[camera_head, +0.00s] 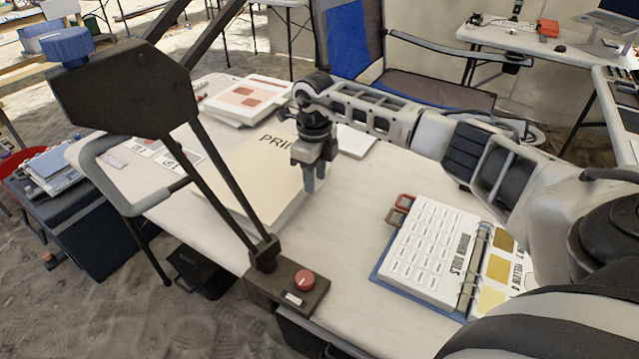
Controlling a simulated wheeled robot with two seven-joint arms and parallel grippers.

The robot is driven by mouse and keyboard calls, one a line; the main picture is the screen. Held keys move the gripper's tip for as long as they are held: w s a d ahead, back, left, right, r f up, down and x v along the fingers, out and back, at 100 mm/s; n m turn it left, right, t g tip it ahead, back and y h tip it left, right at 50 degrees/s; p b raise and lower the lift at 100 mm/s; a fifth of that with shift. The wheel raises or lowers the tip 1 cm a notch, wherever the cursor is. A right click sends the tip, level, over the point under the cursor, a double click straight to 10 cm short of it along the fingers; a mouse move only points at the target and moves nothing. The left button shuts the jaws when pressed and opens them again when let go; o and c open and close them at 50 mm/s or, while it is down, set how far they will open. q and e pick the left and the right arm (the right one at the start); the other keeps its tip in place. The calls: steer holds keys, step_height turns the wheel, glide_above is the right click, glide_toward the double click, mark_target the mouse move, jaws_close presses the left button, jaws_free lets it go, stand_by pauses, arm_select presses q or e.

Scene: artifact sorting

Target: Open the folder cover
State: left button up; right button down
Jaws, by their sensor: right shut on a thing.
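My left gripper is not in view.
A black jointed stand with a red-button base (288,292) is fixed at the table's front edge. An open binder (437,245) lies at right. Papers (245,98) lie behind the folder. A blue chair (355,42) stands beyond. The table between folder and binder is clear.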

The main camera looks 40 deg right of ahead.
steer(key=w+r, duration=0.1)
steer(key=r, duration=0.1)
steer(key=w+a+r+p, duration=0.1)
steer(key=r, duration=0.1)
steer(key=w+r, duration=0.1)
steer(key=r, duration=0.1)
steer(key=shift+w+a+r+p, duration=0.3)
steer(key=shift+w+a+r, duration=0.05)
steer(key=shift+r, duration=0.05)
steer(key=shift+w+a+r, duration=0.2)
steer(key=shift+w+r, duration=0.15)
steer(key=shift+r, duration=0.1)
steer(key=c, duration=0.9)
jaws_free()
step_height(320, 180, up, 16)
steer(key=shift+b, duration=0.35)
